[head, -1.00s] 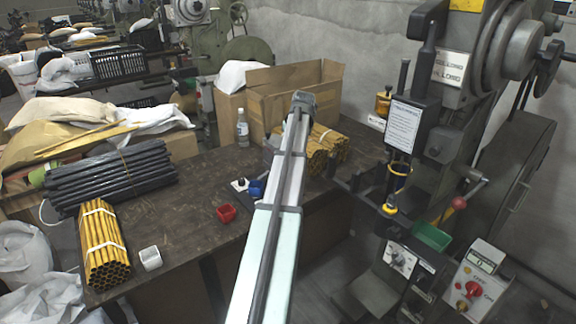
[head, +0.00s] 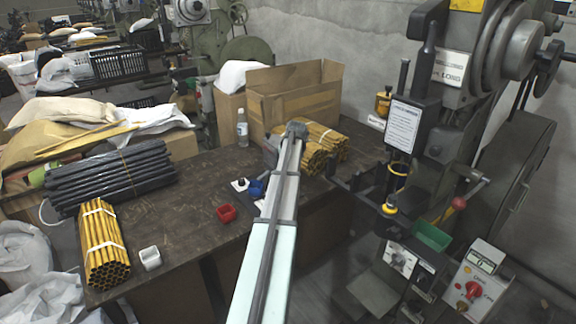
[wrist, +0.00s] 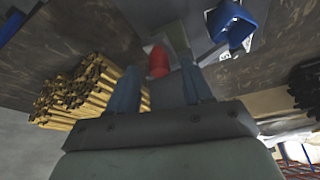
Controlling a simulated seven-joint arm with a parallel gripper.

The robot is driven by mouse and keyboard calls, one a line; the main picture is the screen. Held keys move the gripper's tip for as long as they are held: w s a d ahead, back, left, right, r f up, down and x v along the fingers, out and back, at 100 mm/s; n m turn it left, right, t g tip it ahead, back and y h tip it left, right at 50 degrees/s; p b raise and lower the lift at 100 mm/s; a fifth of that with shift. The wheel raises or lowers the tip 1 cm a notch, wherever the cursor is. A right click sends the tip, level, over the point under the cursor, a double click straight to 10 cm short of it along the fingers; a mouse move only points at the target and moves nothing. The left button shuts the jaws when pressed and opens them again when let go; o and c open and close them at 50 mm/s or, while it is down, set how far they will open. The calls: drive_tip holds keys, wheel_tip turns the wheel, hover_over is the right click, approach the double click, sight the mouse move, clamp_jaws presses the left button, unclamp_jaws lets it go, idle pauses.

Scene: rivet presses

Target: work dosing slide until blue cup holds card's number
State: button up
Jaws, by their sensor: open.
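The blue cup (head: 257,187) stands on the dark table just left of my arm; in the wrist view it shows at the top right (wrist: 235,25). My gripper (wrist: 159,76) is open, its two fingers pointing at a red knob-like piece (wrist: 158,62) that shows between them. I cannot tell whether the fingers touch it. The red piece looks like part of the dosing slide, whose body is mostly hidden. A small white piece with a dark mark (head: 239,184) lies left of the blue cup; its number is unreadable. The cup's contents cannot be seen.
A red cup (head: 226,213) and a white cup (head: 150,258) stand on the table (head: 185,200). Yellow tube bundles (head: 103,245) and black tubes (head: 110,175) lie left. A bottle (head: 242,128) and cardboard box (head: 300,95) stand behind. The rivet press (head: 415,120) stands right.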

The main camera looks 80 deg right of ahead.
drive_tip(key=shift+f, duration=0.15)
clamp_jaws()
idle(0.4)
